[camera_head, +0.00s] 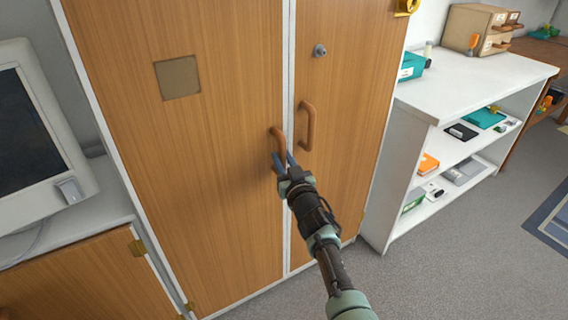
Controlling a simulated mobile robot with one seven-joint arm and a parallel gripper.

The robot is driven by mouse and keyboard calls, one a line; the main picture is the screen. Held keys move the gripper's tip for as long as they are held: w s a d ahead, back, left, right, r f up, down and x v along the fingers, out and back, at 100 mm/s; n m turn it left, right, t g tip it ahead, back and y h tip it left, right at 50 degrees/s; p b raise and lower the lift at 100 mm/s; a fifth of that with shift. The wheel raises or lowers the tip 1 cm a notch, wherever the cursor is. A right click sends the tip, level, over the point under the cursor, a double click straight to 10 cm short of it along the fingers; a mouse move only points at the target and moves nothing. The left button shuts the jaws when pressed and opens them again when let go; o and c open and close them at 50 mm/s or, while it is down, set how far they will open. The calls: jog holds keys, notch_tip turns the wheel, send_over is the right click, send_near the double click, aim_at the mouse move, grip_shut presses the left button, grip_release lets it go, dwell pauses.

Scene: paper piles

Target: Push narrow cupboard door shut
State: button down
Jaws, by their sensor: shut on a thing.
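The tall wooden cupboard shows two door panels, a left door (200,150) with a square tan patch and a right door (345,115) with a round lock. A narrow white strip runs between them. The left door looks flush or nearly so; I cannot tell whether it is fully shut. Its curved brown handle (277,134) is near its right edge. My gripper (284,162) is shut on the lower part of this handle, and its fingers partly hide it. The right door's handle (308,127) is just to the right, apart from my gripper.
A white shelf unit (470,85) with several small items stands to the right of the cupboard. A grey monitor (40,140) sits on a counter at the left, above a wooden door (90,285). Grey carpet (450,260) is clear at the lower right.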

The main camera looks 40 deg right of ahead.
jog(key=shift+w+d, duration=0.1)
jog(key=shift+d, duration=0.25)
jog(key=shift+r, duration=0.1)
jog(key=shift+w+r, duration=0.1)
jog(key=c, duration=1)
grip_release()
jog(key=shift+w, duration=0.15)
jog(key=shift+a, duration=0.1)
